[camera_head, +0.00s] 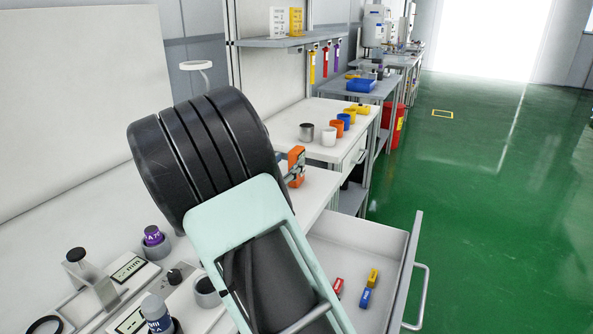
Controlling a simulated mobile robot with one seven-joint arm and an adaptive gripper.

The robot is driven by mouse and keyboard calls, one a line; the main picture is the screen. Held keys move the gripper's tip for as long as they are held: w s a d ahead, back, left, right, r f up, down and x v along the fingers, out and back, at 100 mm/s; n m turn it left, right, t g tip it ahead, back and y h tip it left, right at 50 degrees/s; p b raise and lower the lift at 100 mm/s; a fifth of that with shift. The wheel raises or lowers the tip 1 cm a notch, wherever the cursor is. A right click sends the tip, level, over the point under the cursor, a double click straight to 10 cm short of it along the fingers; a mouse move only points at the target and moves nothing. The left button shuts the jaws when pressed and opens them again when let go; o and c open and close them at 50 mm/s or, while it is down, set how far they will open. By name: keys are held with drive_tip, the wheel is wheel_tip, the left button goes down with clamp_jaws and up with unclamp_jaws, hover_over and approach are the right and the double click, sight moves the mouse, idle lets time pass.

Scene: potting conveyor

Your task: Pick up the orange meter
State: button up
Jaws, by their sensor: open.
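The orange meter (299,157) appears to be the orange block just right of my black wrist link, at the edge of the white bench. My arm hides its left side. A small grey part of my gripper (291,169) shows beside it, overlapping its face. The rest of my gripper is hidden behind the arm. The jaws are open; whether a finger touches the meter, I cannot tell.
An open white drawer (386,241) sits below right, holding small red, yellow and blue blocks. Display instruments (128,268) and a purple-topped bottle (153,236) stand at lower left. Cups (328,136) stand on the bench behind. Green floor (490,200) is clear at right.

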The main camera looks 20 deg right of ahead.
sight(292, 157)
drive_tip(key=b+x, duration=0.1)
drive_tip(key=x, duration=0.5)
drive_tip(key=shift+w+d, duration=0.15)
drive_tip(key=shift+w, duration=0.05)
clamp_jaws()
